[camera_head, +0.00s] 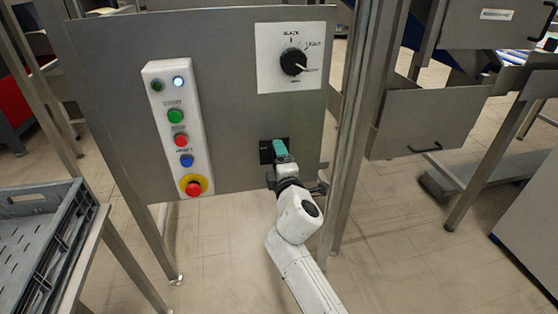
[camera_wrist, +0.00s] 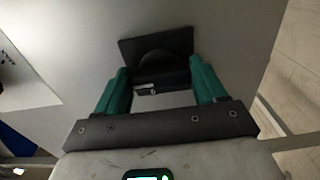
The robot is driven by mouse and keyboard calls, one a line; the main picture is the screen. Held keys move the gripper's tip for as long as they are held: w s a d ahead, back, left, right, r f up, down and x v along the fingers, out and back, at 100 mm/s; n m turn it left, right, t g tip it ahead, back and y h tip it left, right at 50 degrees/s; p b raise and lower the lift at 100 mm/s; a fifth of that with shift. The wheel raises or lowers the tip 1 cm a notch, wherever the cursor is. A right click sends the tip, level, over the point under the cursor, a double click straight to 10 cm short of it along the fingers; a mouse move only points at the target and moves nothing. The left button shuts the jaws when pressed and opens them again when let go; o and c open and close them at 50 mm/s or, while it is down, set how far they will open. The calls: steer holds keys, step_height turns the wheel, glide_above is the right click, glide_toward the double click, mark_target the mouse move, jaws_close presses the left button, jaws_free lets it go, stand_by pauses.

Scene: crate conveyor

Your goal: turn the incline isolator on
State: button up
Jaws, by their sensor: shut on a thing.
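The incline isolator is a small black plate (camera_head: 265,152) with a turning handle, low on the grey panel. In the wrist view its square black plate (camera_wrist: 180,42) and dark handle (camera_wrist: 165,76) stand out from the panel. A pale mark shows on the handle's near face. My gripper (camera_head: 278,147) reaches the isolator from below right and hides part of it. In the wrist view the gripper's teal fingers (camera_wrist: 159,75) stand one on each side of the handle, shut on it. I cannot read the isolator's on and off marks.
A white button box (camera_head: 177,130) with lamps, coloured buttons and a red emergency stop is left of the isolator. A black selector knob (camera_head: 293,62) on a white plate is above. A steel post (camera_head: 350,130) stands close right of my arm. A grey crate (camera_head: 40,235) is at left.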

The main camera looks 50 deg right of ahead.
steer(key=o, duration=1)
steer(key=shift+o, duration=0.2)
steer(key=v, duration=1)
steer(key=shift+s+a+p, duration=0.25)
steer(key=shift+s+p, duration=0.05)
steer(key=shift+s, duration=0.05)
